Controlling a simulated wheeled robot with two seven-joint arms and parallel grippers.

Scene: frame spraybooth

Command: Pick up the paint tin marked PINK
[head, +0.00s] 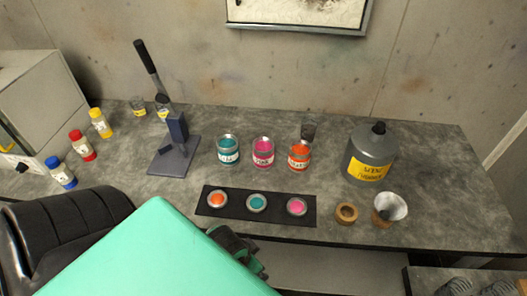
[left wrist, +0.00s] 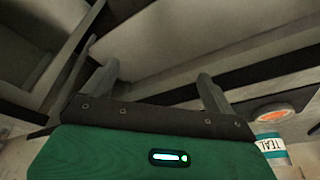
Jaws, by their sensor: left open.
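The pink paint tin (head: 263,152) stands upright on the grey worktop, between the teal tin (head: 228,150) and the orange tin (head: 299,155). Its label looks like PINK, though small. My left gripper (head: 240,250) is at the worktop's front edge, in front of the tins and apart from them, mostly hidden by my green arm. In the left wrist view its two fingers (left wrist: 157,74) are spread with nothing between them. A teal-banded container (left wrist: 270,145) shows at the right edge there, its lettering only partly readable. My right gripper is out of view.
A black strip (head: 236,206) with orange, teal and pink discs lies in front of the tins. A blue-grey stand (head: 175,160) is left; a large grey can (head: 371,155), wooden ring (head: 346,213) and white-rimmed cup (head: 389,209) are right. Several coloured bottles (head: 82,146) stand far left.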

